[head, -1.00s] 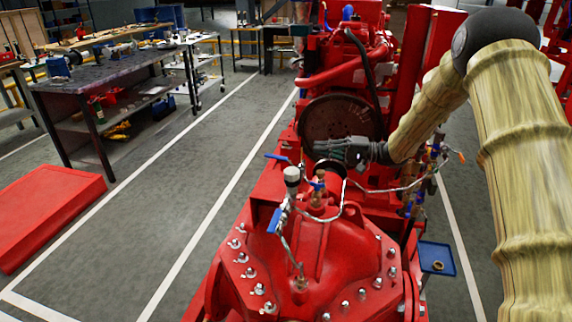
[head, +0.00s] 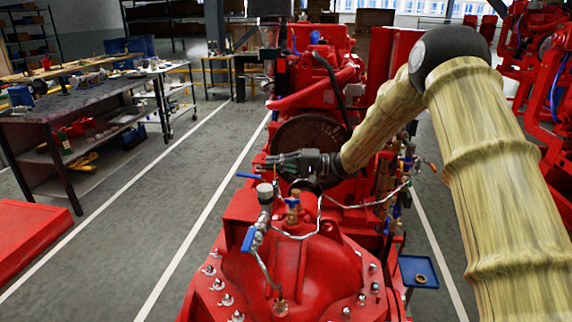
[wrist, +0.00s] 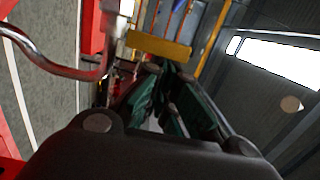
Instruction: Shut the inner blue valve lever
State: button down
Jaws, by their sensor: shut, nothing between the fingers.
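Blue valve levers sit on the thin pipework atop the red pump. One lever (head: 248,238) hangs down along the near pipe. Another lever (head: 248,175) points left, just beyond the grey-capped fitting (head: 265,190). A small blue handle (head: 291,201) sits on the brass valve (head: 292,212). I cannot tell for sure which lever is the inner one. My gripper (head: 272,159) is shut and empty, pointing left above and beyond these valves in the head view. In the wrist view its green fingers (wrist: 165,78) show; no blue lever is clear there.
The red pump casing (head: 310,262) with bolts fills the front. A bent metal pipe (wrist: 55,65) runs close to my fingers in the wrist view. A blue tray (head: 418,271) stands at the right.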

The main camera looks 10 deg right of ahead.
jog(key=shift+s+a, duration=0.45)
jog(key=shift+a, duration=0.45)
jog(key=shift+s+a, duration=0.4)
jog(key=shift+a, duration=0.45)
jog(key=shift+s+a, duration=0.45)
jog(key=shift+a, duration=0.45)
jog(key=shift+r+p, duration=0.1)
jog(key=shift+p, duration=0.3)
jog(key=shift+s+a+n+g+p, duration=0.5)
jog(key=shift+g+p, duration=0.3)
jog(key=shift+p, duration=0.2)
jog(key=shift+d, duration=0.1)
